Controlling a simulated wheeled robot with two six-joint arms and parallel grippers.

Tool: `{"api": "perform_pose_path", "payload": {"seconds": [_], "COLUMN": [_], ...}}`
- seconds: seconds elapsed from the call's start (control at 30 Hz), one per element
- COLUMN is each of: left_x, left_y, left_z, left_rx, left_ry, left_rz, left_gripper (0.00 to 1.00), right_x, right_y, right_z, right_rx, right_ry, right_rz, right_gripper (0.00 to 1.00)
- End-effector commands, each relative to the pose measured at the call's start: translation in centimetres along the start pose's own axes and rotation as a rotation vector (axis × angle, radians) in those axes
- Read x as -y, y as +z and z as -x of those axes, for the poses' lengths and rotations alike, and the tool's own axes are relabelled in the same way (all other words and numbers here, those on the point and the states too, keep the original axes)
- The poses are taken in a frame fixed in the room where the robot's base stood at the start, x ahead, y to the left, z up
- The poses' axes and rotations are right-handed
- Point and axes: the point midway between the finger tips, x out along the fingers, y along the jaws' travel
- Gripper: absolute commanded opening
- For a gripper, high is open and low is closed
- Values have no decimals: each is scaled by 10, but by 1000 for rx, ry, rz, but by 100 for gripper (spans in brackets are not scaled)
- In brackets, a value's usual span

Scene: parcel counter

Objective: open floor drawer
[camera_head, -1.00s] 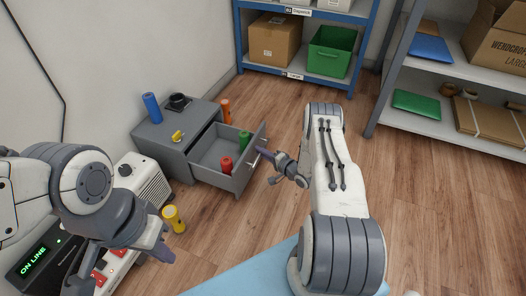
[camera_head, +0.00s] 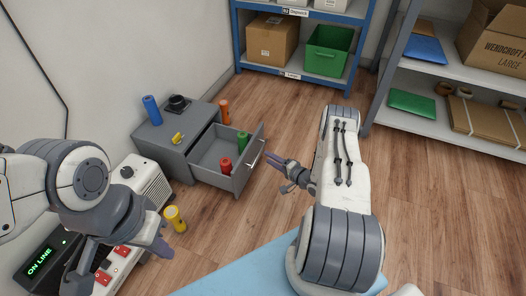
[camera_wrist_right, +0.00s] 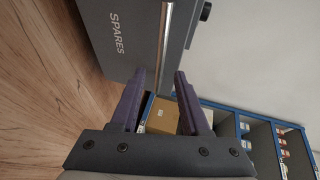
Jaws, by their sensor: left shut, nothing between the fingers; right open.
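The grey floor drawer (camera_head: 222,163) is pulled out of its low grey cabinet (camera_head: 160,146). A red cylinder (camera_head: 226,165) and a green cylinder (camera_head: 242,141) stand inside it. Its silver bar handle (camera_head: 251,154) is on the front. My right gripper (camera_head: 272,160) is open and empty, just right of the handle and apart from it. In the right wrist view the open fingers (camera_wrist_right: 156,104) show below the drawer front (camera_wrist_right: 118,45), marked SPARES, and the handle (camera_wrist_right: 165,40). My left gripper (camera_head: 165,252) is shut and empty at lower left, away from the drawer.
A blue cylinder (camera_head: 151,109), a dark round item (camera_head: 178,102) and a yellow item (camera_head: 177,138) are on the cabinet. An orange cylinder (camera_head: 223,111) stands behind the drawer. A yellow flashlight (camera_head: 175,218) is on the floor in front. Blue shelving (camera_head: 297,74) stands behind; floor between is clear.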

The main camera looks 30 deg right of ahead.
Motion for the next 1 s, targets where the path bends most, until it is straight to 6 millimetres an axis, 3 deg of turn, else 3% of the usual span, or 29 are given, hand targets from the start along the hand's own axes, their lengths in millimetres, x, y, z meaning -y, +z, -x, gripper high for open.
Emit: {"api": "perform_pose_path", "payload": {"seconds": [0.1,0.3,0.87,1.0], "left_x": [-1,-1,-1,-2], "left_y": [-1,-1,-1,-1], "left_z": [12,16,16,20], "left_rx": [0,0,0,0], "left_ry": [0,0,0,0], "left_rz": [0,0,0,0], "left_gripper": [0,0,0,0], "right_x": [2,0,0,18], "right_y": [0,0,0,-4], "right_z": [22,38,38,22], "right_rx": [-3,-1,2,25], "right_ry": [1,0,1,56], "right_rz": [-4,-1,3,82], "right_gripper": [46,46,46,46]}}
